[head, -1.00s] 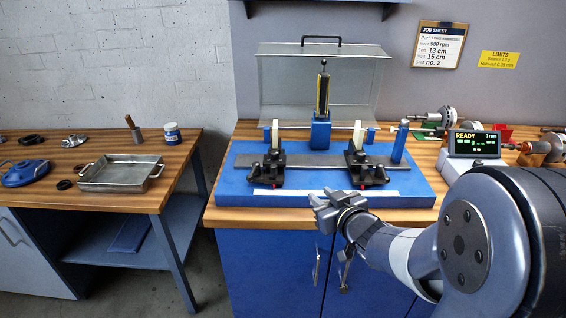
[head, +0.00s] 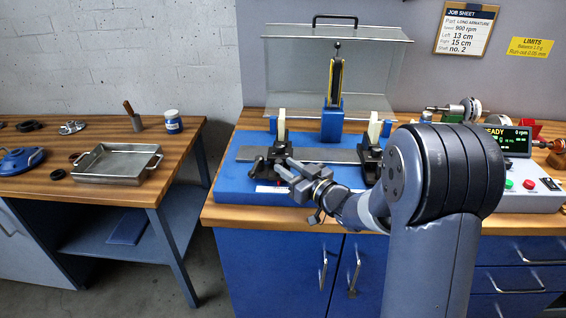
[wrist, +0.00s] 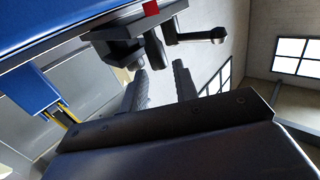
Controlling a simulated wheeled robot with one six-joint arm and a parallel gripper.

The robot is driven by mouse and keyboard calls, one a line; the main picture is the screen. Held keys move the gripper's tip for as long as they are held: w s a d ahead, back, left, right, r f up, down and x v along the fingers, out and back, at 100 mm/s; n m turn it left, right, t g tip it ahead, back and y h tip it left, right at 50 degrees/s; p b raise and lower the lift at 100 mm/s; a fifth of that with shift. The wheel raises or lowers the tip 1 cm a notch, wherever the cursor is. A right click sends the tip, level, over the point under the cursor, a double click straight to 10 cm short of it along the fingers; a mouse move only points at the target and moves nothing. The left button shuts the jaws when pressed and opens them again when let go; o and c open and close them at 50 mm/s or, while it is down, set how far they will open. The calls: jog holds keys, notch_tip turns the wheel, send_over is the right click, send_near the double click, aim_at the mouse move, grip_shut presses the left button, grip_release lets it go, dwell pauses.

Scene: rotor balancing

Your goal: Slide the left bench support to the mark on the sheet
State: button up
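The left bench support (head: 281,128) has a cream upright on a black base and stands on the grey rail (head: 322,155) of the blue bench (head: 230,185). My gripper (head: 284,168) is in front of its base and partly covers it. In the wrist view, my gripper (wrist: 161,80) has its two fingers apart with nothing held between them. The left support's dark base (wrist: 120,45), with a red tip, a knob and a lever, lies just beyond the fingertips. The job sheet (head: 468,28) on the wall reads Left 13 cm, Right 15 cm.
A clear guard (head: 290,70) rises behind the bench. The display box (head: 515,185) is at the right. A metal tray (head: 115,175) sits on the left table.

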aim_at(274, 152)
jog(key=shift+x, duration=1.2)
jog(key=shift+c, duration=0.6)
grip_shut()
